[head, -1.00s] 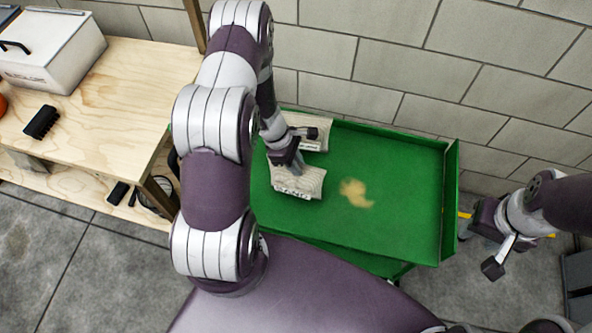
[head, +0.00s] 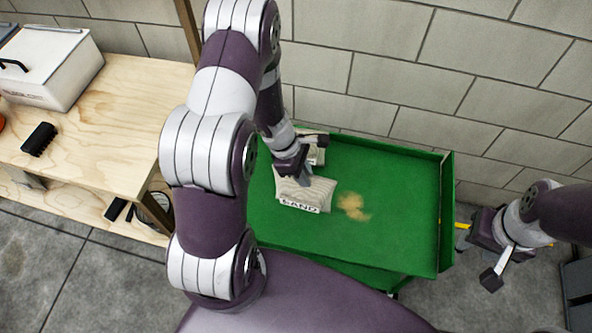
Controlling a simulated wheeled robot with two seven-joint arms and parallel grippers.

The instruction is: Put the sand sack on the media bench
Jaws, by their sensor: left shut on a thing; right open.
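A pale sand sack (head: 305,196) with a printed "SAND" label shows at the left part of the green trailer (head: 400,225). My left gripper (head: 303,179) is shut on its top, reaching down from above. Whether the sack touches the trailer bed is hard to tell. The plywood media bench (head: 110,125) stands at the left. My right gripper (head: 486,262) is open and empty, right of the trailer.
On the bench stand a white box (head: 50,75) with a black handle and a black brush-like object (head: 39,139). The bench's front right top is clear. A tan sand spill (head: 352,207) lies on the trailer bed. A block wall stands behind.

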